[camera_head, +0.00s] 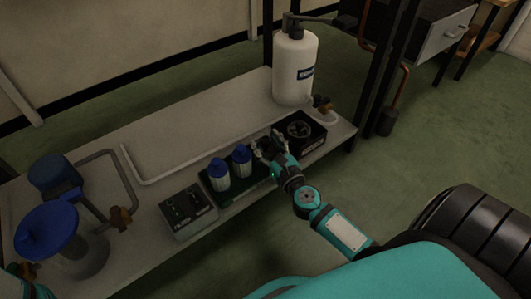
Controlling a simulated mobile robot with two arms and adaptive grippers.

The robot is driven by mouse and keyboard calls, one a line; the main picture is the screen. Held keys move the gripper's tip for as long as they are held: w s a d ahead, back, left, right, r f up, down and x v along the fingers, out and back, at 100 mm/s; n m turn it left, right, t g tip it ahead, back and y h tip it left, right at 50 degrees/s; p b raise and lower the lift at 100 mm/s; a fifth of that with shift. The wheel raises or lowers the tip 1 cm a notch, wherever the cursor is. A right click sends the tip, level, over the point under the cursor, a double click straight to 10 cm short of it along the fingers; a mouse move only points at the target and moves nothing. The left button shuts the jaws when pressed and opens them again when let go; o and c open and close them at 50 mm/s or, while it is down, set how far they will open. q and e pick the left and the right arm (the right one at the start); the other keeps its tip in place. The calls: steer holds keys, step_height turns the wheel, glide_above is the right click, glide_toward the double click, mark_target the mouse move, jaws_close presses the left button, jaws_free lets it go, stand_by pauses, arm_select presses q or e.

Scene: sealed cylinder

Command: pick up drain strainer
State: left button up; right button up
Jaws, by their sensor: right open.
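A dark round slotted piece (299,129), which looks like the drain strainer, sits in the top of a black box (312,143) near the right end of the bench. My right gripper (264,143) is open beside the box's left side, between it and the blue-capped bottles. Its fingers point away from me, and I see nothing between them. Whether it touches the box I cannot tell. Of my left arm only a small piece shows at the lower left corner; its gripper is not seen.
Two blue-capped bottles (219,176) stand in a dark green rack left of my right gripper. A grey control box (187,212) is further left. A white cylinder (295,69) stands behind the black box. Dark posts rise at the bench's right end.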

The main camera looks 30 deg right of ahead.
steer(key=shift+w+d, duration=0.1)
steer(key=shift+w, duration=0.3)
steer(key=shift+c, duration=0.3)
jaws_close()
